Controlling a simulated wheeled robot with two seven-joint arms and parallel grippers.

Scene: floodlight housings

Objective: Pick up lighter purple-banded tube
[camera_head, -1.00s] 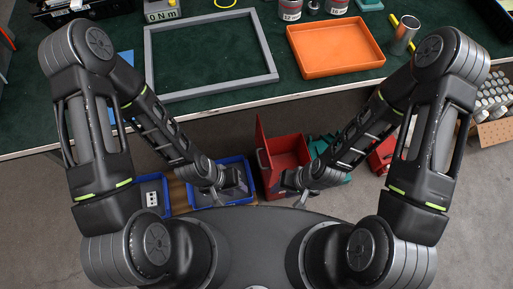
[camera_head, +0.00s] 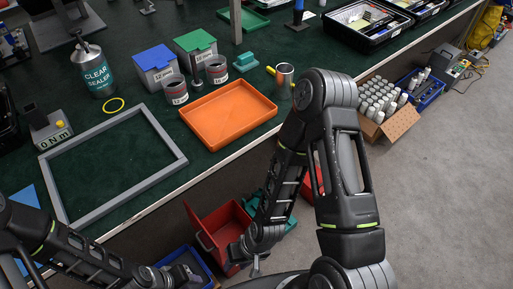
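No purple band can be made out at this size. Several pale, white-capped tubes or bottles (camera_head: 379,96) stand in an open cardboard box (camera_head: 400,125) on the floor at the right. A few more pale containers (camera_head: 416,80) are in a blue bin (camera_head: 432,93) behind it. My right gripper (camera_head: 255,268) hangs low beside the red bin, well left of the cardboard box; its finger opening is too small to judge. My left gripper (camera_head: 188,278) is low at the bottom edge, over the blue bin there, and its fingers are unclear.
The green-topped table holds a grey frame (camera_head: 165,133), an orange tray (camera_head: 228,138), tins (camera_head: 216,70) and a metal cup (camera_head: 285,75). A red open bin (camera_head: 207,240) stands on the floor before it. The grey floor right of my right arm is clear.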

